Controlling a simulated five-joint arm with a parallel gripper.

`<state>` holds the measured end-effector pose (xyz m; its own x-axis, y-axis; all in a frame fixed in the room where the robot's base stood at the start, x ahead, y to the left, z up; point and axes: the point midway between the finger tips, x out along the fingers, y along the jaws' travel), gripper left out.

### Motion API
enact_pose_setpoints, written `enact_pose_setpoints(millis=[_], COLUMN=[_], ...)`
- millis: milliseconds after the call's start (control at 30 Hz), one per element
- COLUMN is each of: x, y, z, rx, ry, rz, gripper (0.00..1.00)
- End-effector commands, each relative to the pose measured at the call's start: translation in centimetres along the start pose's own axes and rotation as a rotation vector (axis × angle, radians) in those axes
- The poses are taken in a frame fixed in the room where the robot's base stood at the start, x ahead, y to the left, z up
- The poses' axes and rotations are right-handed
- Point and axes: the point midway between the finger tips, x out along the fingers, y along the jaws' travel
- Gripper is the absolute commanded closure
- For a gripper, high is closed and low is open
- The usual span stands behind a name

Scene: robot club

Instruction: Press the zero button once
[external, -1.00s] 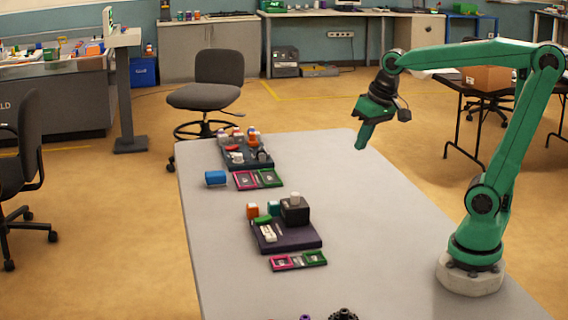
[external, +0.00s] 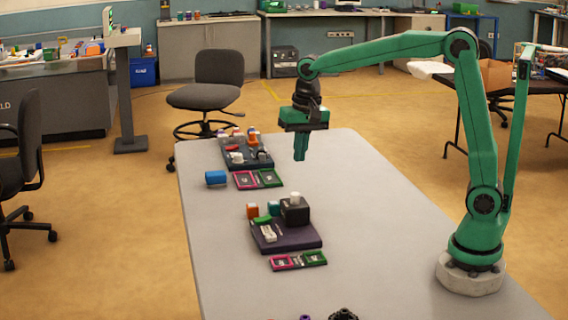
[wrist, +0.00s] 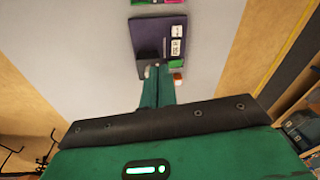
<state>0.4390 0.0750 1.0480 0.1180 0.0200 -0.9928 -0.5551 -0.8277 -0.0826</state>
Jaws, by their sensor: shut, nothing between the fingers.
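My gripper (external: 300,158) is shut and empty, pointing down above the table, well clear of the two boards. The nearer dark purple board (external: 288,240) carries a black block with a white top (external: 295,203), a white labelled piece (external: 268,232), and green, orange and teal pieces. In the wrist view this board (wrist: 150,38) lies ahead of my fingertips (wrist: 157,70), which overlap its near end in the picture. The farther board (external: 262,160) carries several coloured pieces. I cannot read which part is the zero button.
A pink and green tray (external: 298,261) lies in front of the nearer board, and another (external: 258,179) by the farther one. The table's right half (external: 370,215) is clear.

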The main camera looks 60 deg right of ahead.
Motion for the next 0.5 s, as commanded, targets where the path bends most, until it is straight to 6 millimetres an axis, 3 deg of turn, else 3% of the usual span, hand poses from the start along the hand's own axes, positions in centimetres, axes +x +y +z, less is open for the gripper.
enact_pose_setpoints(millis=[500], x=[5.7], y=[-5.2], z=[-2.0], rx=[0.165], ry=[-0.071], rz=[0.079], gripper=[1.00])
